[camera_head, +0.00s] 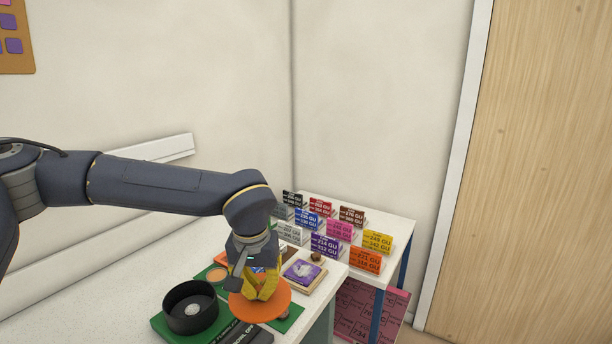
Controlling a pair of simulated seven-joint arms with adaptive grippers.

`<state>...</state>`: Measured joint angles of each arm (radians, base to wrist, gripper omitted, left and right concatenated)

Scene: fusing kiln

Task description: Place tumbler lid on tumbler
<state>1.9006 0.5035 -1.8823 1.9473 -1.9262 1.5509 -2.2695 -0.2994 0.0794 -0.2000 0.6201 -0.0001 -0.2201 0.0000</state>
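A black round open tumbler (191,309) stands at the lower left on a green mat, with a pale round spot inside it. An orange round lid (245,311) is to its right, tilted a little and apart from the tumbler in the picture. My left gripper (262,290) points down over the lid, and its yellow fingers meet the lid's upper side. The fingers look closed on the lid's middle, but they hide the part they grip. My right gripper is not in view.
The green mat (290,318) lies on a white table, with a small orange disc (217,275) on it behind the tumbler. A tile with a purple picture (303,271) lies to the right. Several coloured label cards (365,259) stand farther back.

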